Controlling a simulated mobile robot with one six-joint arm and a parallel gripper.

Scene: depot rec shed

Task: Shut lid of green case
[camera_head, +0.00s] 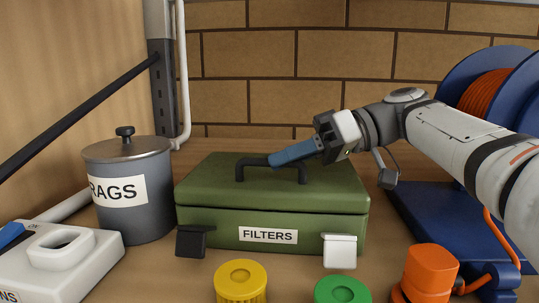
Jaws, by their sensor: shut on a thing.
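The green case (220,231), labelled FILTERS, stands on the wooden surface in the middle of the view. Its lid (215,180) lies level over the body, its front edge along the body's top; I see no clear gap at the front. A dark bar handle (240,167) stands on top of the lid. My gripper (275,159) reaches in from the right, its blue fingers shut on the handle near its middle. The fingers hide part of the handle. A black latch (191,242) hangs at the case's front left and a white latch (340,252) at its front right.
A grey RAGS canister (125,215) stands close to the case's left. A white box (75,265) is at front left. Yellow (240,280), green (342,290) and orange (430,270) caps stand in front. A blue cable reel (470,75) is at right. A brick wall is behind.

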